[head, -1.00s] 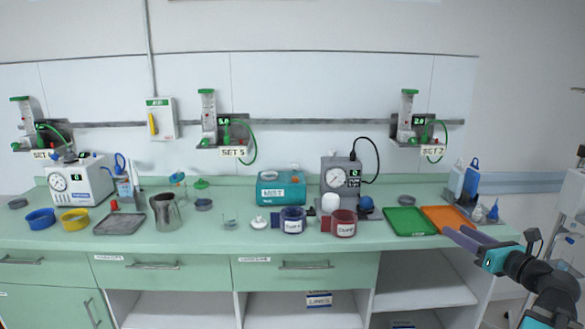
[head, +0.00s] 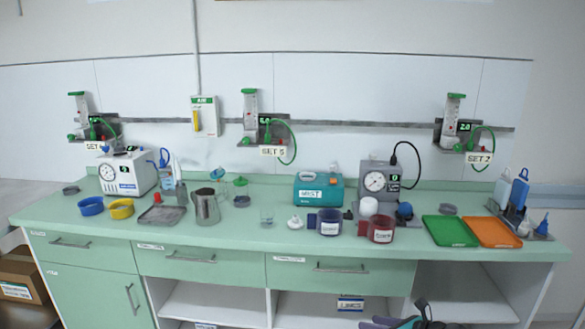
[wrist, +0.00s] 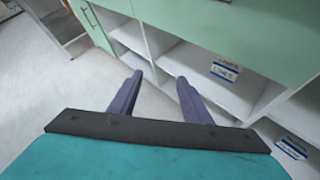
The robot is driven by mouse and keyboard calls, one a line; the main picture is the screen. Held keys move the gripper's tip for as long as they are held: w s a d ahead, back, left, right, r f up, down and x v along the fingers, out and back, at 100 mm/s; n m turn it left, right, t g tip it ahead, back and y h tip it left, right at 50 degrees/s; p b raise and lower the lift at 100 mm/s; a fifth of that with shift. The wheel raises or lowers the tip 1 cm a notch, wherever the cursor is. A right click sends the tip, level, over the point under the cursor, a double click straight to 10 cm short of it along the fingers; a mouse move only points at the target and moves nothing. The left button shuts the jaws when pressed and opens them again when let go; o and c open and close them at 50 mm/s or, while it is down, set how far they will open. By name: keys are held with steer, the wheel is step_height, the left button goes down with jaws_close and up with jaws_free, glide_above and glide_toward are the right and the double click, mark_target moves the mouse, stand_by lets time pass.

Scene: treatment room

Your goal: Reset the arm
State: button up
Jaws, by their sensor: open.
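My gripper (head: 390,322) shows only in part at the bottom edge of the head view, low in front of the open shelves. In the wrist view my gripper (wrist: 158,95) has its two purple fingers apart with nothing between them. The fingers point toward the lower cabinet and floor. The gripper touches nothing that I can see. The rest of my arm is mostly below the head view.
Open shelves (head: 215,303) lie below. A cardboard box (head: 20,275) stands at left.

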steer(key=s+a+f+n+g, duration=0.3)
steer(key=s+a+f+n, duration=0.1)
steer(key=s+a+f, duration=0.3)
steer(key=s+a+f+n+g+h, duration=0.1)
steer(key=s+a+f+n+g, duration=0.25)
steer(key=s+f, duration=0.45)
steer(key=s+a+f+n+g, duration=0.35)
steer(key=s+a+f, duration=0.2)
steer(key=f, duration=0.45)
steer(key=s+f+n+g+h, duration=0.2)
steer(key=s+f+n, duration=0.3)
steer(key=s, duration=0.2)
steer(key=s+d+f+n+g+h, duration=0.1)
steer(key=s+d+f+n+h, duration=0.1)
steer(key=s+d+n, duration=0.2)
steer(key=s+d+f+n+g+h, duration=0.1)
steer(key=s+d+f+n+h, duration=0.1)
steer(key=n, duration=0.8)
steer(key=shift+s+d+n+h+p, duration=0.35)
steer(key=shift+s+d+h, duration=0.35)
steer(key=shift+s+d, duration=0.45)
steer(key=shift+a, duration=0.15)
